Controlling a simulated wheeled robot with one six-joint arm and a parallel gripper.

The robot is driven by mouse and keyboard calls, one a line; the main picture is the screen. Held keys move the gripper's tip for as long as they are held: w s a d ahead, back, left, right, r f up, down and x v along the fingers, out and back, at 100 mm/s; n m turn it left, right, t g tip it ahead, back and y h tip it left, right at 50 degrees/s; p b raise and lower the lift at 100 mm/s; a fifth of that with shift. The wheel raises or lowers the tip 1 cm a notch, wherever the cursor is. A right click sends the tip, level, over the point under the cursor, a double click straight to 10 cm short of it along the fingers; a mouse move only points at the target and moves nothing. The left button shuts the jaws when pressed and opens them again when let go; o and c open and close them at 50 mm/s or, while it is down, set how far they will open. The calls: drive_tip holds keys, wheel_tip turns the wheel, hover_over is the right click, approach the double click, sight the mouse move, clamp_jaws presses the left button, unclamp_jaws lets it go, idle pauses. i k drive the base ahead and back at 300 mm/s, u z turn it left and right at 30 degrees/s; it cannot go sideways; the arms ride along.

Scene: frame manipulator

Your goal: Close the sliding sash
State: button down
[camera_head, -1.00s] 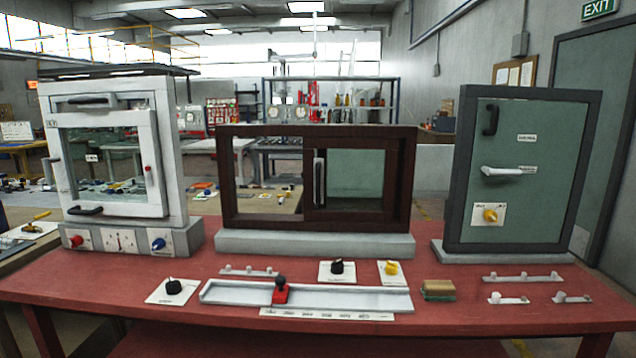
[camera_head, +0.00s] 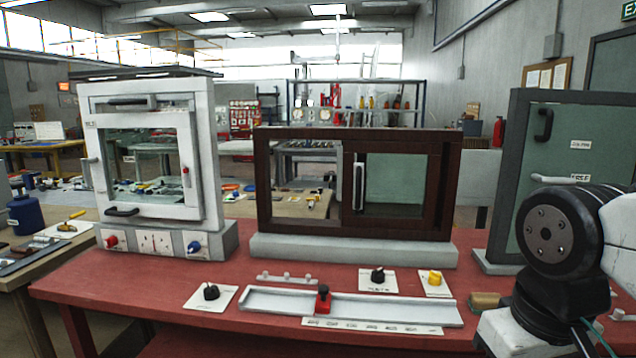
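A dark brown window frame (camera_head: 352,226) stands upright on a grey base at the middle of the red table. Its sliding sash (camera_head: 402,212) is a brown-framed pane in the right half of the frame. A vertical metal handle (camera_head: 359,187) is on the sash's left stile. The left half of the frame is an open or clear view to the room behind; I cannot tell if it holds glass. My arm enters at the right, in front of the green door unit. My gripper is out of view.
A white-framed cabinet (camera_head: 203,151) stands at the left and a grey-framed green door unit (camera_head: 505,187) at the right. A white rail with a red slider (camera_head: 322,298), knobs and a small block (camera_head: 484,301) lie in front on the red table (camera_head: 150,283).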

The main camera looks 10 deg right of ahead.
sight(352, 173)
drive_tip(key=u, duration=0.15)
drive_tip(key=i, duration=0.65)
drive_tip(key=z, duration=0.6)
drive_tip(key=i, duration=0.5)
drive_tip(key=z, duration=0.55)
